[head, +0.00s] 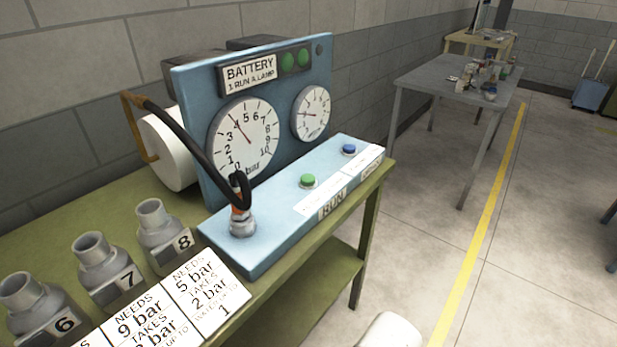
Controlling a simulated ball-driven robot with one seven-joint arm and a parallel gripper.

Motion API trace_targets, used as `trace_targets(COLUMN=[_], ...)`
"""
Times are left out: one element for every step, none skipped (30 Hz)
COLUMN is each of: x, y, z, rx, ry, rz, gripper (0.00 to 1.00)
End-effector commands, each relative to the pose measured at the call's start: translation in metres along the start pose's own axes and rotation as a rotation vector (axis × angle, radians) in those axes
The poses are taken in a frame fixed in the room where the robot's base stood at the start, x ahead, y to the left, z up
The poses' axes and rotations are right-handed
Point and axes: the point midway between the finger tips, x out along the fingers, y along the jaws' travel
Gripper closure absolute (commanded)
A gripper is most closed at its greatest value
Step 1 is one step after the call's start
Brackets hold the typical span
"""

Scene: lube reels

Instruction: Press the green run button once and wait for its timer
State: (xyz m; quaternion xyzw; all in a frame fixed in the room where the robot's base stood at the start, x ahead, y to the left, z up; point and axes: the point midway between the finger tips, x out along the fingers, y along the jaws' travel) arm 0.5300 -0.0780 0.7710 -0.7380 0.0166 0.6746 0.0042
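The green run button (308,181) sits on the light-blue sloped base of the test panel (270,235), with a "RUN" label (332,204) in front of it. Nothing touches the button. A blue button (348,149) is to its right. The upright panel has a large bar gauge (245,145) with its needle near 4, and a smaller gauge (311,113) with its needle pointing left. I see no separate timer display. My gripper is not in view; a white rounded part, likely my arm, shows at the bottom edge.
A black hose (185,130) arches to a fitting (241,222) on the base's left end. Grey nozzles numbered 6, 7 and 8 (160,232) stand on the green bench (120,203) by bar cards (205,292). Open floor (420,220) lies right; a grey table (440,75) is behind.

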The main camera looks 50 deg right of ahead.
Motion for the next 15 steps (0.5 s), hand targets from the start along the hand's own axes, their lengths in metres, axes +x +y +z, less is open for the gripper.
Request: trace_targets(x=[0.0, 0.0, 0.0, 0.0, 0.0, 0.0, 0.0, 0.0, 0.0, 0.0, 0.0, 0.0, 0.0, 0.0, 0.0], y=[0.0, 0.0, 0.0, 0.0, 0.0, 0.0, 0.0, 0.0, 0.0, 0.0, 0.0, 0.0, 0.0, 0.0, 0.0], z=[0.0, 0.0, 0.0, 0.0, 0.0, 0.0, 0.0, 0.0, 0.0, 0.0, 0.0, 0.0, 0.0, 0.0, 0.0], rx=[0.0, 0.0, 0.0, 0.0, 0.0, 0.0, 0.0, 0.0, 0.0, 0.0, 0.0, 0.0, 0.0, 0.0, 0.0], ry=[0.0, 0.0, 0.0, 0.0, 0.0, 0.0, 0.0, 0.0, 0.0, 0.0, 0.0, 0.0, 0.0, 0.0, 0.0], rz=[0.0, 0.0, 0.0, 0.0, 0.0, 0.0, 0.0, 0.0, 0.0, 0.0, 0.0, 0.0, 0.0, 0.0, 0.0], gripper=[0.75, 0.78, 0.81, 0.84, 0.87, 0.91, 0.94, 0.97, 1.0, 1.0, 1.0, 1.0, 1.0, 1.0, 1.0])
